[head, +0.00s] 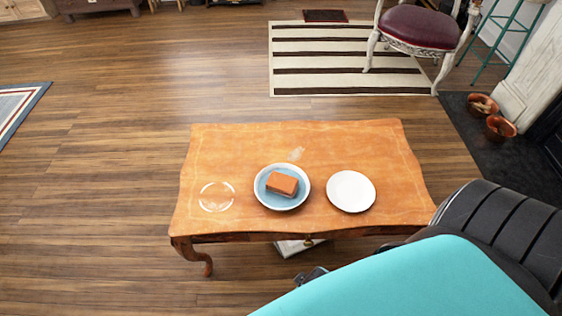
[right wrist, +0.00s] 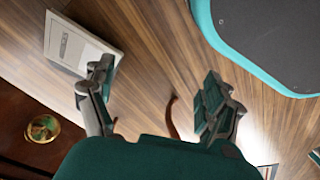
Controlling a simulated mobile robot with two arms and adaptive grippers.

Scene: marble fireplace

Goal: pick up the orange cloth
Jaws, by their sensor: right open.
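A small orange-brown block-shaped thing (head: 282,184), which may be the folded orange cloth, lies on a blue plate with a white rim (head: 268,203). The plate stands on the wooden table (head: 330,145), near the middle of its front half. My right gripper (right wrist: 156,78) is open and empty in the right wrist view, with wooden floor between its fingers. In the head view only a small dark part of it shows, below the table's front edge and mostly hidden by my arm. The orange thing is not in the right wrist view. My left gripper is not in view.
A white plate (head: 351,191) and a clear glass dish (head: 217,196) flank the blue plate. A small clear thing (head: 296,153) lies behind it. A white flat box (right wrist: 80,45) is on the floor under the table front. The table's back half is mostly bare.

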